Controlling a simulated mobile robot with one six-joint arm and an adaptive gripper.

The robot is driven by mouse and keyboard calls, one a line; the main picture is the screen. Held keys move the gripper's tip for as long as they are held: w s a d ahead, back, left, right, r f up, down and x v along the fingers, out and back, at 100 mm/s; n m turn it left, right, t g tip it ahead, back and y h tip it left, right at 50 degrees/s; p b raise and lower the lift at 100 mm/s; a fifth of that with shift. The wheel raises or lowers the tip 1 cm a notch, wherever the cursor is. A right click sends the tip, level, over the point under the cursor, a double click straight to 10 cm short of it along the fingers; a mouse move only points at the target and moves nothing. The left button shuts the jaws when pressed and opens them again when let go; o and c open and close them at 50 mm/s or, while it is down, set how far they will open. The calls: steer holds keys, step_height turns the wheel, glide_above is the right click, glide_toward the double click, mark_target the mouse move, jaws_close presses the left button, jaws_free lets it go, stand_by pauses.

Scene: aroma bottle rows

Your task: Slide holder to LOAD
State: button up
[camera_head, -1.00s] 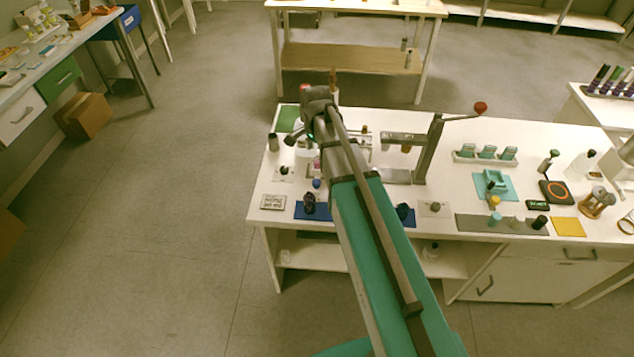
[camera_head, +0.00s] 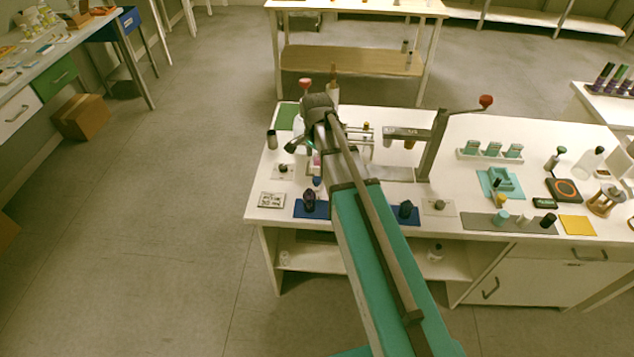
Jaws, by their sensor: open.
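My arm reaches over the white bench (camera_head: 262,205), and its wrist covers much of the bench's left part. My gripper (camera_head: 294,147) is at the arm's far end, mostly hidden by the wrist; it is open, and I see nothing held. A press-like stand (camera_head: 432,150) with a red-knobbed lever (camera_head: 486,101) stands right of the wrist. A small metal rail fixture (camera_head: 366,134) shows between wrist and stand, partly covered by my arm. I cannot make out for certain which part is the holder, nor any LOAD mark.
A dark bottle (camera_head: 271,140) stands at the bench's left edge. Dark purple bottles sit on blue mats (camera_head: 312,213) at the front. A white rack (camera_head: 490,156) of teal-labelled items and a grey mat (camera_head: 505,222) lie to the right. A red knob (camera_head: 305,83) rises behind the wrist.

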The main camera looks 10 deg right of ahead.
mark_target(317, 179)
steer(key=shift+f+b, duration=4.15)
steer(key=shift+f, duration=0.3)
jaws_close()
